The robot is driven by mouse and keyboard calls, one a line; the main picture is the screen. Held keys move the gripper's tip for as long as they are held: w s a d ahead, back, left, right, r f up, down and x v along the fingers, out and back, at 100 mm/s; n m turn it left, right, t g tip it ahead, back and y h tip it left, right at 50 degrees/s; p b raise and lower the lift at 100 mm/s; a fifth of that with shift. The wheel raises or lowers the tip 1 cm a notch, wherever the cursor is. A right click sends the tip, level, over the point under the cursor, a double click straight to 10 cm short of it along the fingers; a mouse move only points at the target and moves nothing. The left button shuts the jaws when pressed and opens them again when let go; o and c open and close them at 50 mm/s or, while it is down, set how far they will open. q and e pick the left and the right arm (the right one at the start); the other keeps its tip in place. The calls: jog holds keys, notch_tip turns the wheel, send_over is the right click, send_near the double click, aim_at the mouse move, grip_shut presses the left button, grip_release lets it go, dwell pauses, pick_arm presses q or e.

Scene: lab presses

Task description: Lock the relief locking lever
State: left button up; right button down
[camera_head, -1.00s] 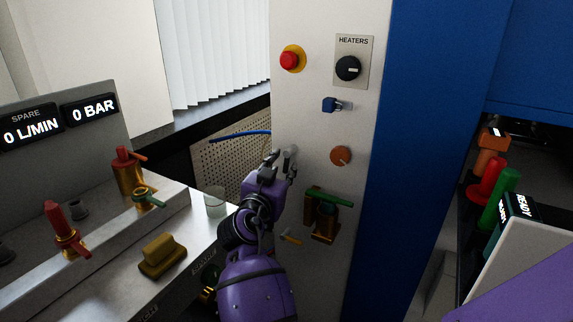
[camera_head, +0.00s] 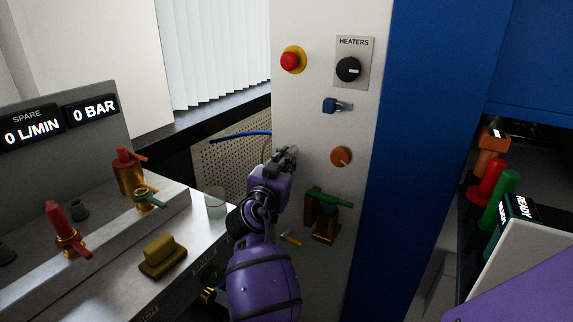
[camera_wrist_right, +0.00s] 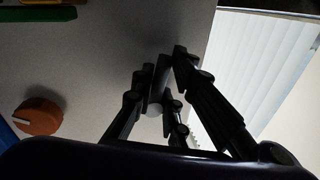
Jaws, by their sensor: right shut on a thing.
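My right gripper (camera_head: 284,157) is at the left edge of the pale cabinet panel (camera_head: 300,200), left of the orange-brown round knob (camera_head: 340,156). In the right wrist view its dark fingers (camera_wrist_right: 166,68) are close together around a small dark bar with a light grey rounded end (camera_wrist_right: 155,109). This seems to be the relief locking lever; the fingers hide most of it, so its exact angle cannot be told. The knob also shows in the wrist view (camera_wrist_right: 38,117). My left gripper is not in view.
A brass valve with a green handle (camera_head: 328,199) sits right of my right wrist. Above are a blue lock (camera_head: 329,105), the heater switch (camera_head: 348,68) and a red button (camera_head: 290,61). A steel bench with red-handled valves (camera_head: 124,165) and a glass (camera_head: 215,202) stands left.

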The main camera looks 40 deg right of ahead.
jog(key=shift+s+d+f, duration=0.1)
jog(key=shift+s+d+n+p, duration=0.1)
jog(key=shift+s+n+p, duration=0.1)
jog(key=shift+n+p, duration=0.4)
jog(key=c, duration=1.8)
grip_release()
jog(key=shift+s+d, duration=0.1)
jog(key=shift+s, duration=0.05)
jog(key=v, duration=1.2)
jog(key=shift+r, duration=0.2)
